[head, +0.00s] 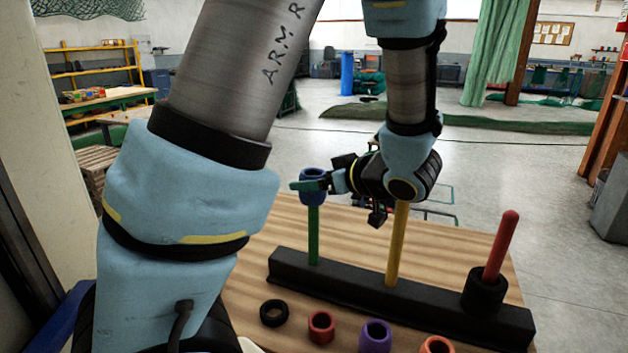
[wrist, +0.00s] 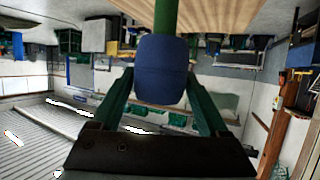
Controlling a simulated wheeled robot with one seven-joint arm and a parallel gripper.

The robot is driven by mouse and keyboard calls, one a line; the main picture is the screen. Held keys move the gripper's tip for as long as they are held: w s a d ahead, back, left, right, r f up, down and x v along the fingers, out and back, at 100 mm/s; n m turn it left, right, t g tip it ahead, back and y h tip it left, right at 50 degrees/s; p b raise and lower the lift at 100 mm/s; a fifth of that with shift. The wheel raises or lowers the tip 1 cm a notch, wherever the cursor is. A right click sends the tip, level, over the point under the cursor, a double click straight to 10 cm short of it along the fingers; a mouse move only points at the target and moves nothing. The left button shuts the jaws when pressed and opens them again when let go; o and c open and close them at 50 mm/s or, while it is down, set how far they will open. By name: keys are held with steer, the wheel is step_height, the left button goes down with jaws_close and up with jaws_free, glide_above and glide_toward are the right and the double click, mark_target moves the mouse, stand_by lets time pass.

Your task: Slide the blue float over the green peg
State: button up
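The blue float (head: 313,174) is at the upper end of the green peg (head: 314,236), which stands upright at the left end of a black base. My gripper (head: 308,185) is shut on the float, with a green finger across its near side. In the wrist view the float (wrist: 162,72) sits between the two green fingers (wrist: 162,82), and the green peg (wrist: 166,17) meets its end. The float hides the peg's tip, so I cannot tell how far it is around the peg.
The black base (head: 345,287) also carries a yellow peg (head: 398,250) and a red peg (head: 501,245) with a black float (head: 484,293) around its foot. A black ring (head: 273,313), a red float (head: 321,327), a purple float (head: 376,335) and an orange float (head: 437,346) lie in front.

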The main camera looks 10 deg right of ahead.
steer(key=o, duration=0.3)
steer(key=b+v, duration=0.1)
steer(key=v, duration=1)
